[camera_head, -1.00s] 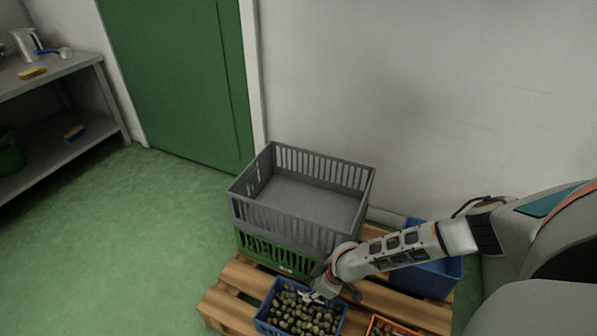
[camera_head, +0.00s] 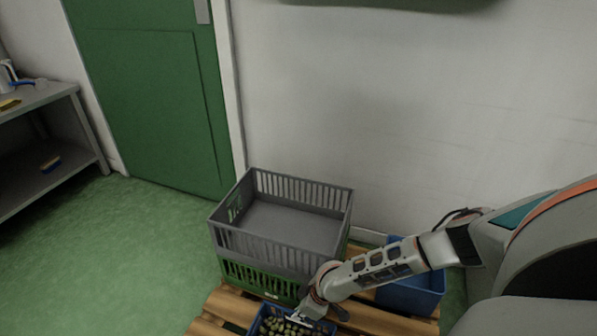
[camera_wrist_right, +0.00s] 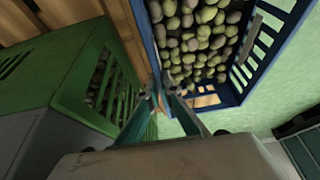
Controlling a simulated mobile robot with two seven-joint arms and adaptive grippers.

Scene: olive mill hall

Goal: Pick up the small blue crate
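The small blue crate (camera_head: 256,322), filled with green and dark olives, sits at the bottom edge of the head view, partly cut off. In the right wrist view its blue wall (camera_wrist_right: 146,40) and slotted far side (camera_wrist_right: 262,42) show around the olives. My right gripper (camera_head: 303,318) is at the crate's back rim. In the wrist view its two fingertips (camera_wrist_right: 162,88) are close together with the crate's wall between them, so it looks shut on the wall. The fingertips partly hide the grip. My left gripper is not in view.
A grey crate (camera_head: 282,247) stacked on a green crate (camera_head: 258,280) stands close behind, on a wooden pallet (camera_head: 215,312). A larger blue crate (camera_head: 412,297) is at right beyond my arm. A metal shelf (camera_head: 45,98) stands at left; the green floor between is clear.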

